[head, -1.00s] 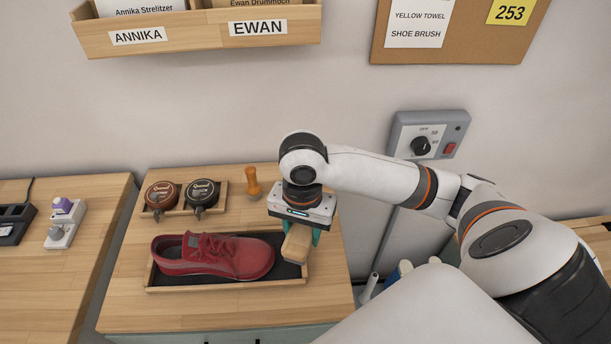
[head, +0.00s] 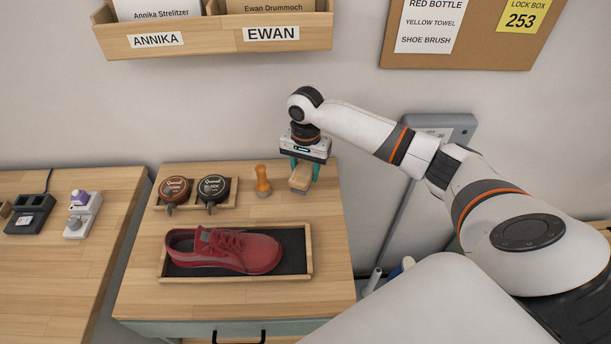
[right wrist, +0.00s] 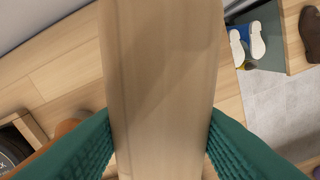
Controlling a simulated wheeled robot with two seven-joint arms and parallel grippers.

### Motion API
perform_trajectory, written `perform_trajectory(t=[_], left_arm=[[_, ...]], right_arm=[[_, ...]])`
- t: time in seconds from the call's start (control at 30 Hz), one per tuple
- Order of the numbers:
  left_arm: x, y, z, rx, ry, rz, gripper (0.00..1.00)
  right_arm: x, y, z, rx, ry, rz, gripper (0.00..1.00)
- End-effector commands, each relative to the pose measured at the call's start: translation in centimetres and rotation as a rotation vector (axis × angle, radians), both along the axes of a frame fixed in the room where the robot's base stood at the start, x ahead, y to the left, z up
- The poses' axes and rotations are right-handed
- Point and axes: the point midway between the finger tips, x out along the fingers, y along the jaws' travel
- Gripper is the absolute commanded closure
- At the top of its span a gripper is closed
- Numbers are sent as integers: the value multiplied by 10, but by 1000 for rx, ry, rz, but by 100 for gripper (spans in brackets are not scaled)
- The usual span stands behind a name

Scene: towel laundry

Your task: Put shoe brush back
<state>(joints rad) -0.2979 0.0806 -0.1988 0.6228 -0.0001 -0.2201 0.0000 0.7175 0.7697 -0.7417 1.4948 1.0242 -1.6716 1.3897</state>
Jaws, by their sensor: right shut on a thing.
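The shoe brush (head: 300,180) is a light wooden block, held between the teal fingers of my right gripper (head: 305,168). It is at the back right of the wooden cabinet top, right of an orange-handled tool. In the right wrist view the brush's wooden back (right wrist: 165,90) fills the middle, with a teal finger on each side. Whether its underside touches the cabinet top I cannot tell. The red shoe (head: 225,250) lies in a dark-lined wooden tray (head: 310,262) in front. My left gripper is not in view.
A small tray (head: 232,203) with two round polish tins, brown (head: 174,190) and black (head: 213,189), stands left of the orange-handled tool (head: 263,181). The wall is close behind. A grey panel (head: 440,125) is on the wall to the right. Free wood lies between brush and shoe tray.

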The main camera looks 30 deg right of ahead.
Motion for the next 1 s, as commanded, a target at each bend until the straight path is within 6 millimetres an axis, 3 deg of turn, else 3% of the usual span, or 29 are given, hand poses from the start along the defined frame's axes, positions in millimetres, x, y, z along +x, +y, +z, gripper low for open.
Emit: perform_trajectory(t=[0.27,0.73,0.77,0.8,0.9,1.0], left_arm=[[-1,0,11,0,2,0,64],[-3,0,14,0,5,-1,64],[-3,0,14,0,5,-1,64],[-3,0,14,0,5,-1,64],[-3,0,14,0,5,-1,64],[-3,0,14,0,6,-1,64]], right_arm=[[0,-1,-34,-1,2,-2,78],[3,-2,-44,-1,-1,0,78],[2,-2,-44,-1,-1,1,53],[2,-2,-44,-1,-1,1,47],[2,-2,-44,-1,-1,0,35],[3,-2,-44,-1,-1,0,35]])
